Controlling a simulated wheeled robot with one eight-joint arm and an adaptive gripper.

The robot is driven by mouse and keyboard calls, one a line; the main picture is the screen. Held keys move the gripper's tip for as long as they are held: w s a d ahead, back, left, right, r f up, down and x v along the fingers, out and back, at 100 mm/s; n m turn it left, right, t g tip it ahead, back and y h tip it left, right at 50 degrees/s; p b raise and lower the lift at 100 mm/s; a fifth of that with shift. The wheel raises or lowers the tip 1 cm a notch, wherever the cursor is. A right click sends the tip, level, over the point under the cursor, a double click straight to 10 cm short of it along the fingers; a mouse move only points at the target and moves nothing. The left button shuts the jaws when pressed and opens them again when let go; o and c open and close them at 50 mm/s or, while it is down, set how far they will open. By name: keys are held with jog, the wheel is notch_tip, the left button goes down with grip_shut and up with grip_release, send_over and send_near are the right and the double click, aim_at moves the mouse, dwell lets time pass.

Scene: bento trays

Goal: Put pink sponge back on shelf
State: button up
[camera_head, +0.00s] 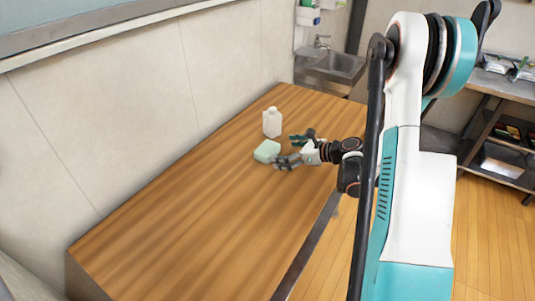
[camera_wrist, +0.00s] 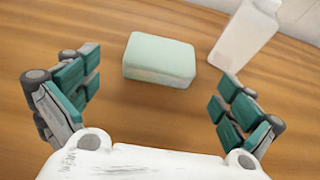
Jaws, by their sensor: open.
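The only sponge-like block in view (camera_head: 267,151) is pale mint green, not pink. It lies flat on the wooden table and also shows in the wrist view (camera_wrist: 160,59), just beyond and between my fingers. My gripper (camera_head: 287,151) is open and empty, low over the table, to the right of the block in the head view. Its two teal-padded fingers are spread wide in the wrist view (camera_wrist: 157,92). No pink sponge shows. I cannot tell which surface is the shelf of the task.
A white bottle (camera_head: 272,123) stands close behind the block, and in the wrist view (camera_wrist: 244,36) it is at the upper right. The wooden table (camera_head: 190,220) is bare toward the front left. A tiled wall (camera_head: 130,110) runs along its left side. A sink (camera_head: 335,65) and a rack (camera_head: 503,148) stand farther back.

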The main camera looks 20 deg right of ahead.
aim_at(271, 150)
jog(key=b+x, duration=0.2)
jog(key=x, duration=0.3)
jog(key=shift+w+f, duration=0.1)
jog(key=shift+w, duration=0.05)
jog(key=c, duration=0.8)
jog(key=shift+o, duration=0.2)
